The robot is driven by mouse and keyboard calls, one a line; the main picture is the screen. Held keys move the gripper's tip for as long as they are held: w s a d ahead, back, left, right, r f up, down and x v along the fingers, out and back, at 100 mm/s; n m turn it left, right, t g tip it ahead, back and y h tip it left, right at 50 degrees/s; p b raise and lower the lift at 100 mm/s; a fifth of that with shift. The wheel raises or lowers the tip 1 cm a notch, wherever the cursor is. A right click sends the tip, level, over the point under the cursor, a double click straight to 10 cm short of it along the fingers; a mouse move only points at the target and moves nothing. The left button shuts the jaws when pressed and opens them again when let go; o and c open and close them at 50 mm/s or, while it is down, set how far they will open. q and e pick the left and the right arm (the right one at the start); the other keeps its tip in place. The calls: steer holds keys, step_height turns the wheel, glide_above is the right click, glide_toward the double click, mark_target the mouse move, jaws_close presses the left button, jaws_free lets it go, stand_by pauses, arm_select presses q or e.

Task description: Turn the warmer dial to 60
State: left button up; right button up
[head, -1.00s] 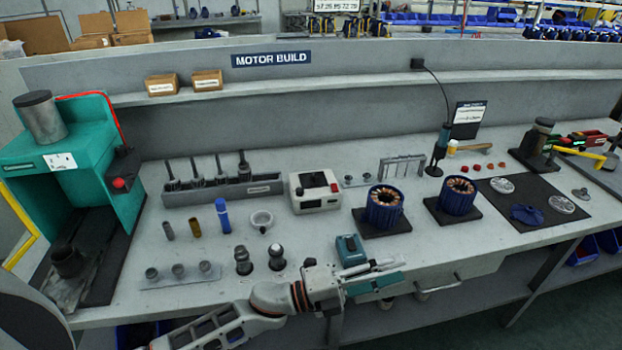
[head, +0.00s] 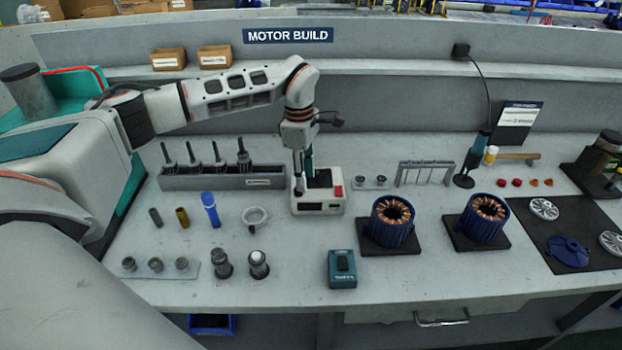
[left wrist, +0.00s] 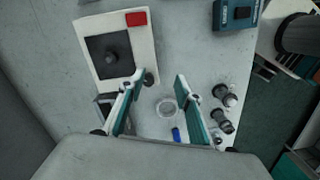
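The warmer (head: 318,207) is a white box on the bench with a black top plate, a red switch and a small front display. In the left wrist view the warmer (left wrist: 88,29) is at upper left, with a round dark post on its plate. A dark knob, seemingly the dial (left wrist: 149,78), sits at its corner beside one finger. The dial's setting cannot be read. My left gripper (head: 303,178) points down over the warmer's left part and hides some of it. In the wrist view its fingers (left wrist: 160,80) are apart with nothing between the tips. My right gripper is not in view.
A rack of upright tools (head: 222,182) stands left of the warmer. A white ring (head: 255,217) lies to its front left. A teal box (head: 342,269) is in front, and two blue stators (head: 392,222) stand to the right. A shelf (head: 400,68) runs behind.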

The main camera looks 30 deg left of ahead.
arm_select(q)
steer(key=a, duration=0.1)
steer(key=a+r, duration=0.1)
steer(key=w+a+y, duration=0.1)
steer(key=shift+w+r, duration=0.1)
steer(key=shift+r, duration=0.2)
steer(key=shift+f+p, duration=0.3)
steer(key=shift+f, duration=3.5)
jaws_close()
